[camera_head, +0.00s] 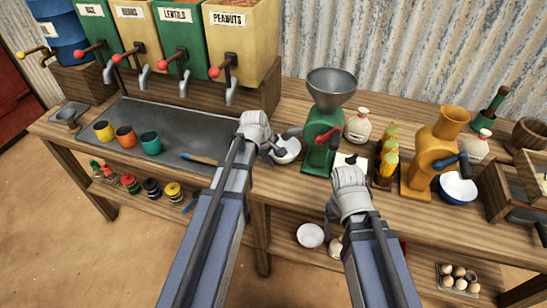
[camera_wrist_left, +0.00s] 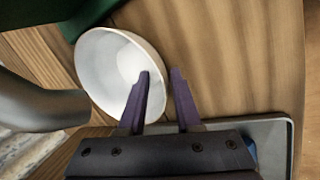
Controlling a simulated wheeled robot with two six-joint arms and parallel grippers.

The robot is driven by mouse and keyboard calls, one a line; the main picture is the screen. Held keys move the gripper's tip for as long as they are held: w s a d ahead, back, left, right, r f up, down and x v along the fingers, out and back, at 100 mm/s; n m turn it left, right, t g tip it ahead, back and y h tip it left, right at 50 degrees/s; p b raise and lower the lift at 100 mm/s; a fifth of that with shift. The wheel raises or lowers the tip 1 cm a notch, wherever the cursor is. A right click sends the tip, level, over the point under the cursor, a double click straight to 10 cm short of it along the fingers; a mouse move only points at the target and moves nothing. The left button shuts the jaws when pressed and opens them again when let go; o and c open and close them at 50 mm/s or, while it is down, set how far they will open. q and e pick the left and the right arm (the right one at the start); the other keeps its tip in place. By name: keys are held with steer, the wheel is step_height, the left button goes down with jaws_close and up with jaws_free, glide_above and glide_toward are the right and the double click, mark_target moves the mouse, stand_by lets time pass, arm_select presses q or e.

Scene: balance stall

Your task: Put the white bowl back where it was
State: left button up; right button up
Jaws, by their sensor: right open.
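A white bowl (camera_head: 289,150) stands on the wooden counter beside the spout of a green hand mill (camera_head: 320,140). My left gripper (camera_head: 272,151) is at the bowl's left side in the head view. In the left wrist view, the empty white bowl (camera_wrist_left: 108,72) has its rim between the fingers of my left gripper (camera_wrist_left: 160,75). One finger reaches over the inside and the other is outside, with a gap between them. My right gripper (camera_head: 350,161) is over the counter in front of the green mill; its jaws are open and I see nothing held.
Left of the bowl is a grey tray (camera_head: 190,120) with coloured cups. Dispensers (camera_head: 180,40) stand behind.

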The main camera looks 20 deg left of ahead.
arm_select(q)
steer(key=shift+r, duration=0.1)
arm_select(e)
steer(key=shift+r, duration=0.1)
arm_select(q)
steer(key=shift+r+p, duration=0.15)
steer(key=shift+p, duration=0.15)
steer(key=p+v, duration=1.1)
steer(key=v, duration=0.1)
steer(key=s+d+f+m+g+y, duration=0.1)
steer(key=s+d+m+g+y, duration=0.2)
steer(key=s+d+m, duration=1.1)
steer(key=s+m+g, duration=0.1)
steer(key=s+m, duration=0.2)
steer(key=shift+d+f, duration=0.3)
steer(key=shift+d, duration=0.1)
arm_select(e)
step_height(320, 180, up, 11)
steer(key=shift+r, duration=0.15)
steer(key=shift+c, duration=0.2)
